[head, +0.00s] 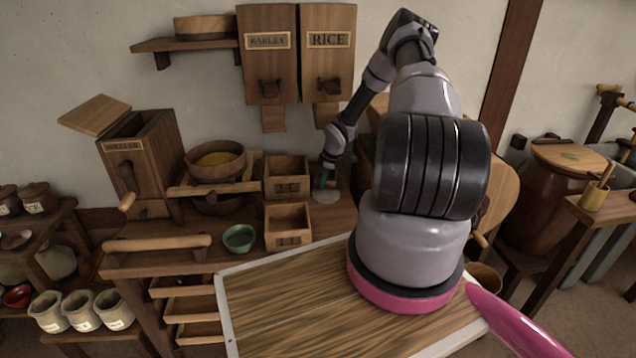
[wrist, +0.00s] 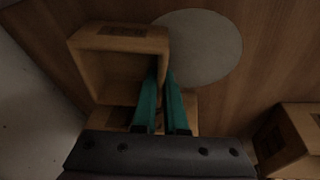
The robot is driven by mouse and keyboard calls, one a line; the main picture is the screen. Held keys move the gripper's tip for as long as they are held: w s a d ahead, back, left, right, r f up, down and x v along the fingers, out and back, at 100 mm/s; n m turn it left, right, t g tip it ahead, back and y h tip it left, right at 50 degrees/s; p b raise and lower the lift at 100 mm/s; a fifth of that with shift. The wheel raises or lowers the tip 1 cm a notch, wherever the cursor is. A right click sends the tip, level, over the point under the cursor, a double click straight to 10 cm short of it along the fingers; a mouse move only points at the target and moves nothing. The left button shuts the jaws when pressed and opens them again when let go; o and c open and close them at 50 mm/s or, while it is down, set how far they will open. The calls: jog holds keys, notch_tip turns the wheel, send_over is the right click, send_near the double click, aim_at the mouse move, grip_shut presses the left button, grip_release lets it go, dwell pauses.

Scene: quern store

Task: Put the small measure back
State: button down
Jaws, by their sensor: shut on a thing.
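In the wrist view the teal fingers of my gripper (wrist: 163,95) are close together at the right wall of an open, empty-looking wooden box with a label (wrist: 95,70), which I take as the small measure. The fingers appear shut on that wall; the exact contact is dark. In the head view my gripper (head: 327,178) points down over a pale round disc (head: 326,197) on the counter. The disc also shows beside the box in the wrist view (wrist: 205,45). I cannot make out the held measure in the head view.
Two labelled wooden boxes, a rear one (head: 287,189) and a front one (head: 289,240), stand left of my gripper. A green bowl (head: 239,238) is beside the front box. A brown bowl (head: 216,172) and a wooden hopper (head: 145,160) stand further left. Bins (head: 327,70) hang above.

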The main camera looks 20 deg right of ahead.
jog(key=c, duration=1)
grip_release()
jog(key=shift+f, duration=0.3)
jog(key=v, duration=0.7)
jog(key=shift+s+d+r, duration=0.1)
jog(key=shift+s+r, duration=0.15)
jog(key=shift+s, duration=0.1)
